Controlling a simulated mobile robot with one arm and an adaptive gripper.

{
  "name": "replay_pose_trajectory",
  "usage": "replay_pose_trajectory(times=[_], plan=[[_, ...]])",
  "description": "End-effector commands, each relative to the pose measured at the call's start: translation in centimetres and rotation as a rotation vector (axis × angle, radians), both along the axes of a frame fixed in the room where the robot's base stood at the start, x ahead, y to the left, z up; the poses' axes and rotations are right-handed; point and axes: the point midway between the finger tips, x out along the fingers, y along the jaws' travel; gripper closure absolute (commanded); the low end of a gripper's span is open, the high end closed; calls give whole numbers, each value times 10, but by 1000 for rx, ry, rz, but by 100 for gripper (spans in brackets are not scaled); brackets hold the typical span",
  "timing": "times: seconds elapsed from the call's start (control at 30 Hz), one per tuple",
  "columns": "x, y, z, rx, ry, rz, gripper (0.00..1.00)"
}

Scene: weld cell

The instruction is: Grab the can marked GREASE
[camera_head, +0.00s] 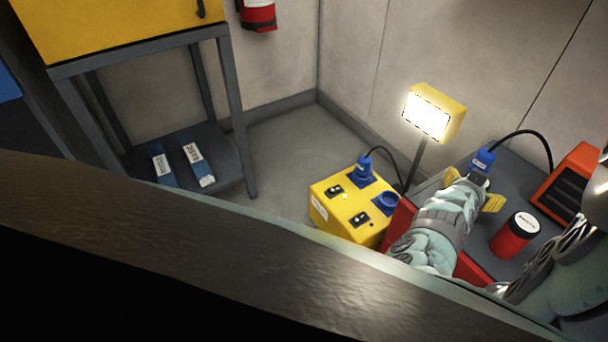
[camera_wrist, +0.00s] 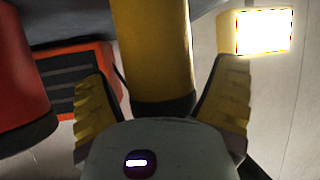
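In the wrist view a yellow cylinder with a dark rim (camera_wrist: 152,50), apparently a can, shows between the fingers of my gripper (camera_wrist: 160,72). The fingers are spread, with a gap on each side of it. No marking on it is visible. In the head view my gripper (camera_head: 473,187) is over the grey bench top, and its body hides the cylinder. A red can (camera_head: 511,242) with a black rim and white top label stands to the right of my gripper. It also shows at the left in the wrist view (camera_wrist: 22,85). Its label is too small to read.
An orange box with dark slats (camera_head: 571,184) stands right of the red can. A blue plug (camera_head: 484,159) with a black cable is just beyond my gripper. A lit lamp (camera_head: 436,112) and a yellow socket box (camera_head: 337,215) are to the left. A dark beam crosses the foreground.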

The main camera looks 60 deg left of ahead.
Motion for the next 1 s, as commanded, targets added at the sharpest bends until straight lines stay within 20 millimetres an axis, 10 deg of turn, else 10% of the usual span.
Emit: replay_pose_trajectory(times=[0.63, 1.0], plan=[[0, 1, 0, 0, 0, 1, 81], [0, 1, 6, 0, -2, 2, 82]])
